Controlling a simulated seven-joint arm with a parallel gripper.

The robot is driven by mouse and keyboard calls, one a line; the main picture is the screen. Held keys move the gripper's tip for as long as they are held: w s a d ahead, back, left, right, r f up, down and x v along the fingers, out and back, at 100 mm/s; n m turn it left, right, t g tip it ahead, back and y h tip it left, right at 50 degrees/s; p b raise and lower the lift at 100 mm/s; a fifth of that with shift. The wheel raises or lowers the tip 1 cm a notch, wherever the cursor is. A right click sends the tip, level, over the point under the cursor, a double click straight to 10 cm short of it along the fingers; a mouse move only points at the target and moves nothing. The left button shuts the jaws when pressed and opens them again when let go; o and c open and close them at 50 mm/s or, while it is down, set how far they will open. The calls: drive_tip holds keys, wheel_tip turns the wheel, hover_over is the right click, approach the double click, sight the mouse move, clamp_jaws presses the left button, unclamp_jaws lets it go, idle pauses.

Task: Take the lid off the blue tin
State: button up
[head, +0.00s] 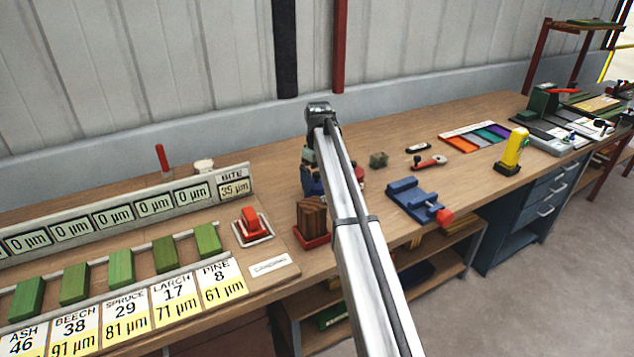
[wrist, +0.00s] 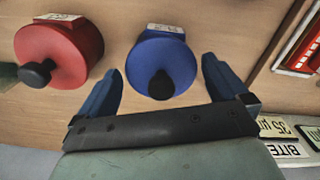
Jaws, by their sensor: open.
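The blue tin (wrist: 181,60) shows in the wrist view, seen from above, with a dark round knob (wrist: 161,85) on its lid. The lid appears to be on the tin. A pale label sits at its far edge. My gripper (wrist: 160,85) is open, with its two blue fingers on either side of the blue tin's near part. I cannot tell how high the fingers are above it. In the head view my arm hides most of the tin area, and the gripper is largely hidden there.
A red tin (wrist: 62,55) with a dark knob stands left of the blue tin. In the head view, a brown wooden block (head: 311,215) on a red base stands left of my arm.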

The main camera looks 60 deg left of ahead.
drive_tip(key=c, duration=0.8)
drive_tip(key=shift+r, duration=0.1)
